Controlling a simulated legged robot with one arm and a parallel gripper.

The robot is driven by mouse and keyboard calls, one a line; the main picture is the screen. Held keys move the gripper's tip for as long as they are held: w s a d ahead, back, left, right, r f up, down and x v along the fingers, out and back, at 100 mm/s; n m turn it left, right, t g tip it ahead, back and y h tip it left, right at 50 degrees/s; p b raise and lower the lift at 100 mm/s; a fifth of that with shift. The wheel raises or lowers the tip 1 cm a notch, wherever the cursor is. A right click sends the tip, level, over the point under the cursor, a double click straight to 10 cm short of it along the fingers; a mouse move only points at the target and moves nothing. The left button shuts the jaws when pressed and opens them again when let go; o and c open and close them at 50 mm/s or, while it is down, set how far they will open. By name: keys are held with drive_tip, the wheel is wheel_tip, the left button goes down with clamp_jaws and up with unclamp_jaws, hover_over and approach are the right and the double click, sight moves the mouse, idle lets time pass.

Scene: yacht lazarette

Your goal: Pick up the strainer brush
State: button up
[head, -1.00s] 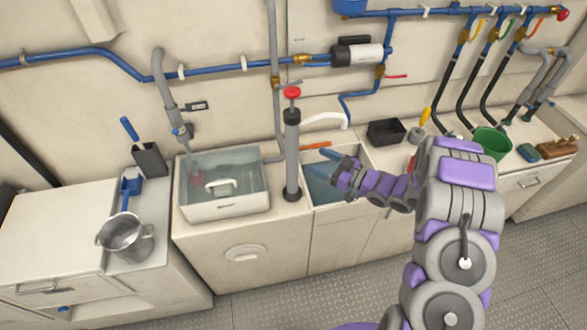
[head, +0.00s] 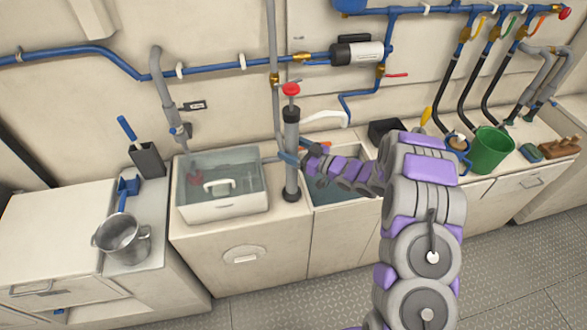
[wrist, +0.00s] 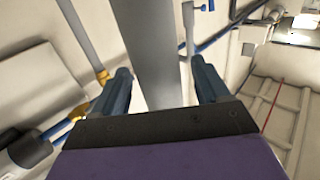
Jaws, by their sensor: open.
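I cannot tell for sure which thing is the strainer brush. A blue-handled tool (head: 127,128) stands in a dark holder (head: 149,160) at the left. A smaller blue tool (head: 128,187) lies near a metal jug (head: 122,238). My gripper (head: 287,157) is beside the grey hand pump (head: 292,170), above the rear left of the open basin (head: 355,192). In the wrist view my gripper (wrist: 160,75) is open, with a grey upright shaft (wrist: 155,50) showing between its fingers. I cannot tell whether they touch. My arm hides part of the basin.
A clear-topped tank (head: 222,209) stands left of the pump. A black tray (head: 386,131), a yellow-handled tool (head: 426,116), a green bucket (head: 490,150) and a wooden brush-like block (head: 560,148) are at the right. Blue pipes (head: 225,67) run along the wall.

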drive_tip(key=shift+w+a, duration=0.1)
drive_tip(key=shift+a, duration=0.05)
drive_tip(key=shift+c, duration=0.4)
clamp_jaws()
idle(0.5)
